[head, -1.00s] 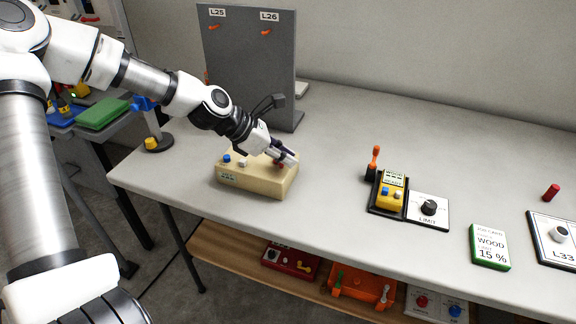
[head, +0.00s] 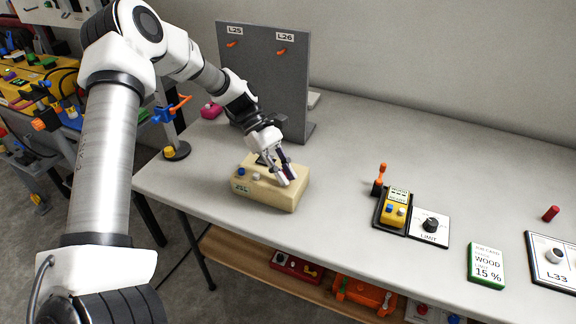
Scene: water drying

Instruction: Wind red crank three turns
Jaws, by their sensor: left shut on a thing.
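A beige box (head: 268,196) with a blue button (head: 241,171) and a white button (head: 256,177) on top stands near the left end of the grey table. My left gripper (head: 288,180) reaches down onto the right part of the box top, with its fingers shut on the red crank there. The fingers hide the crank almost wholly, so its angle cannot be told. My right gripper is not in view.
A grey panel (head: 262,75) with L25 and L26 hooks stands close behind the box. To the right are a yellow meter (head: 395,208), a limit dial (head: 431,225) and a green WOOD card (head: 486,265). The table between box and meter is clear.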

